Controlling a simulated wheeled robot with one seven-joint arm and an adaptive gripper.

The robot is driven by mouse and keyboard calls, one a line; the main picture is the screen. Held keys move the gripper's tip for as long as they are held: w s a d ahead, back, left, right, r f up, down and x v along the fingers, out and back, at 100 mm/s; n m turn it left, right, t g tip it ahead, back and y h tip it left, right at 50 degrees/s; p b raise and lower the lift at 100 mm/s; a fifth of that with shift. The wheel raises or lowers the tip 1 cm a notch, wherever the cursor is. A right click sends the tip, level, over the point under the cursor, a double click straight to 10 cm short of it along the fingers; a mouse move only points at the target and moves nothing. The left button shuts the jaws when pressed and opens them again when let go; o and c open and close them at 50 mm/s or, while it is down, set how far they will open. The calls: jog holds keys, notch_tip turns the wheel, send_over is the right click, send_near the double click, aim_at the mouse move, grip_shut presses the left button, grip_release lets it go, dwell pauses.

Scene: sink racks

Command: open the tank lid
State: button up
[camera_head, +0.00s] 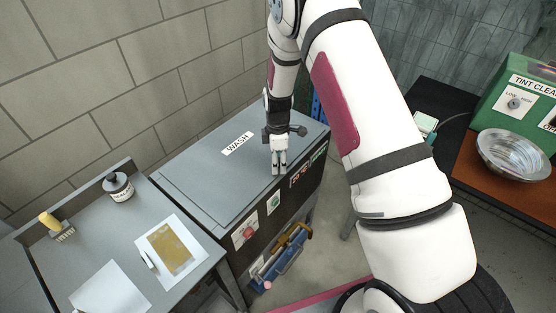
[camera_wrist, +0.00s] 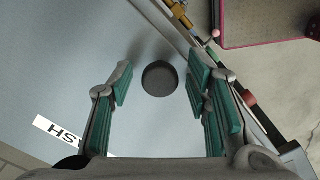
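The tank lid (camera_head: 200,180) is a flat grey panel with a WASH label (camera_head: 237,144), lying closed on a dark-fronted tank (camera_head: 285,195). In the wrist view the lid (camera_wrist: 60,70) fills the left and middle, and a round black knob (camera_wrist: 160,78) stands on it. My gripper (camera_head: 279,170) points down over the lid's right front part. In the wrist view my gripper (camera_wrist: 160,88) is open, with green-padded fingers on either side of the knob and gaps on both sides. The knob is not clearly visible in the head view; my gripper probably covers it.
A metal bowl (camera_head: 514,155) and a green box (camera_head: 520,105) stand on the right table. A block wall (camera_head: 140,60) rises behind the tank.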

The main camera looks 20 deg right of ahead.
grip_shut()
jog(key=shift+r, duration=0.1)
